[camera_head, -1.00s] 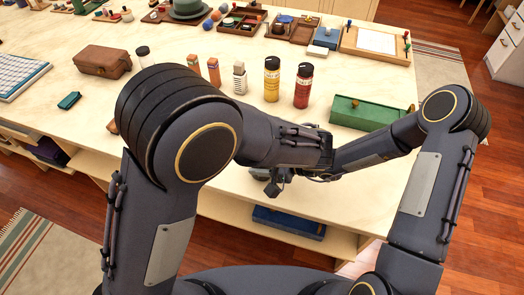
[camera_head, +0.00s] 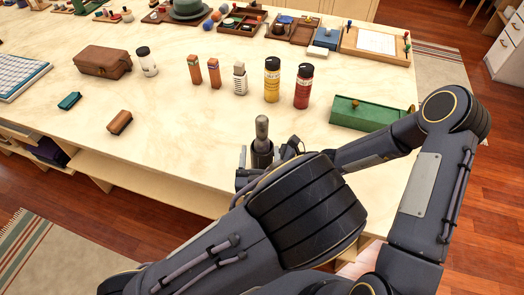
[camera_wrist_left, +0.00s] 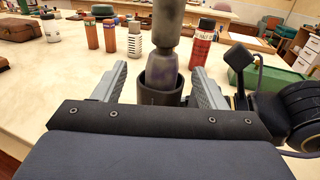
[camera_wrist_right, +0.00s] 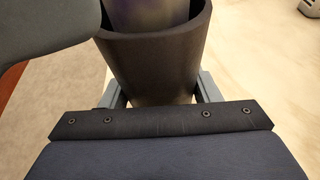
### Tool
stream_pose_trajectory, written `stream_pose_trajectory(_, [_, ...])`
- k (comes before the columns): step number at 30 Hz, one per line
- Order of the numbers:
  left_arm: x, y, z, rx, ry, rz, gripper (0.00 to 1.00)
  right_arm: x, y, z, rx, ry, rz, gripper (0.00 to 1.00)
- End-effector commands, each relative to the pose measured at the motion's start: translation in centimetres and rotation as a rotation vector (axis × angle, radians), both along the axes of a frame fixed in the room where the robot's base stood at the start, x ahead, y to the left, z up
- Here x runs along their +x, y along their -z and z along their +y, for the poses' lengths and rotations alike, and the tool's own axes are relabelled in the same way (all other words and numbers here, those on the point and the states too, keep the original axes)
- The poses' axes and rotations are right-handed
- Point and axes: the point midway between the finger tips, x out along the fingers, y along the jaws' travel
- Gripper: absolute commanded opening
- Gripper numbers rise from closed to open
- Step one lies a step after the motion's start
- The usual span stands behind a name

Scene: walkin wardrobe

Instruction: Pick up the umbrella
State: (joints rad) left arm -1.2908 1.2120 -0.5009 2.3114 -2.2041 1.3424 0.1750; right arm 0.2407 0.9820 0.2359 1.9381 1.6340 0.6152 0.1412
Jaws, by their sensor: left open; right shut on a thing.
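The umbrella seems to be the folded grey-purple thing with a grey handle (camera_head: 262,128), upright in a dark cup-like sleeve (camera_head: 262,155) near the table's front edge. It also shows in the left wrist view (camera_wrist_left: 166,72). My left gripper (camera_wrist_left: 158,75) is open, its fingers on either side of the sleeve and umbrella, with gaps visible. My right gripper (camera_wrist_right: 160,92) is shut on the dark sleeve (camera_wrist_right: 155,62), with the umbrella's purple-grey body (camera_wrist_right: 150,12) inside it. The right fingers are hidden in the head view behind my left arm.
A yellow bottle (camera_head: 272,80), a red bottle (camera_head: 304,86) and a green box (camera_head: 366,114) stand behind. A brown block (camera_head: 119,122) and a teal block (camera_head: 69,101) lie to the left. The table's front left area is clear.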

Motion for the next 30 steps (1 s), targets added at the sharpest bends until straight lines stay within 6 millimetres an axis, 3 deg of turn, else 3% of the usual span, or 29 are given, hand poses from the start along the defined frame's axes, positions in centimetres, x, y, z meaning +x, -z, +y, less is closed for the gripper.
stream_pose_trajectory(8, [2.4,-0.1,-0.2,-0.002,-0.001,-0.003,0.65,0.0,0.0,0.0,0.001,0.001,-0.001,0.32])
stream_pose_trajectory(15, [5.9,-0.2,-0.5,-0.003,-0.002,-0.002,0.65,0.0,0.0,0.0,0.001,0.001,-0.001,0.32])
stream_pose_trajectory(25, [6.6,-0.2,-0.5,-0.003,-0.002,-0.001,0.65,0.1,0.0,0.0,0.001,0.001,-0.001,0.32])
stream_pose_trajectory(30, [6.6,-0.2,-0.5,-0.003,-0.001,-0.001,0.43,0.0,0.0,0.0,0.001,0.001,-0.001,0.32])
